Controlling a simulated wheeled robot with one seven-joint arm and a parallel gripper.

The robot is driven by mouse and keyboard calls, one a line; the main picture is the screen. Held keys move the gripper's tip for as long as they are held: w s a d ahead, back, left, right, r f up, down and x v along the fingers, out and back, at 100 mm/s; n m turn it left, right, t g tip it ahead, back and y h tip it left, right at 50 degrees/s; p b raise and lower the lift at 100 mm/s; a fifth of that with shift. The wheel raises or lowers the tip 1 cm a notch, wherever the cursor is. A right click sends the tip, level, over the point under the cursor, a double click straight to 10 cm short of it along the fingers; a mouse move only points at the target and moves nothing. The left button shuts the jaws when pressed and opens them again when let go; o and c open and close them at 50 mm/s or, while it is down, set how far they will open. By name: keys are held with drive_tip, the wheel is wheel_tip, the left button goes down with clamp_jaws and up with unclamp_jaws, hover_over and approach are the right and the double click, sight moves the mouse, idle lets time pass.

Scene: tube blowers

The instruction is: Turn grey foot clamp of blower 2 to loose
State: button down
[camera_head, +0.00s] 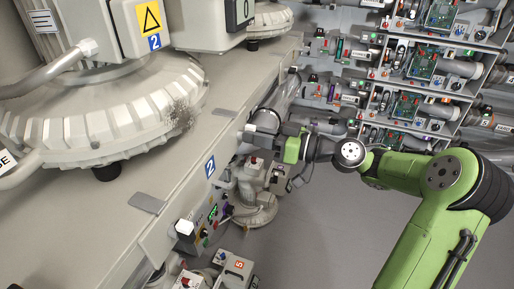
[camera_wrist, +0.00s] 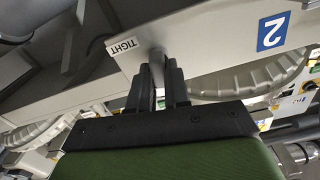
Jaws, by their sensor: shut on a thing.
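The grey foot clamp of blower 2 (camera_wrist: 156,54) shows in the wrist view as a small grey lever on the beige beam, beside a white label reading TIGHT (camera_wrist: 122,45). My gripper (camera_wrist: 159,70) is shut on this lever, with one dark finger on each side. The fingers hide part of it, and its exact angle is hard to tell. In the head view my gripper (camera_head: 257,134) is against the beam's side face, where the clamp is mostly hidden. Blower 2 (camera_head: 100,115) is the large ribbed housing at left.
A blue 2 plate (camera_head: 210,167) marks the beam (camera_head: 180,190); it also shows in the wrist view (camera_wrist: 272,30). A small control panel (camera_head: 203,228) juts out below. A grey pump-like unit (camera_head: 255,200) stands under my gripper. Shelves of electronics (camera_head: 430,75) stand behind. Floor at centre is clear.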

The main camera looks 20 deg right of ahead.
drive_tip(key=shift+f+n+b, duration=0.15)
drive_tip(key=shift+n+b, duration=0.85)
drive_tip(key=shift+b, duration=0.1)
drive_tip(key=c, duration=1.1)
unclamp_jaws()
drive_tip(key=p+v, duration=0.2)
drive_tip(key=v, duration=1.3)
drive_tip(key=shift+s+d, duration=0.3)
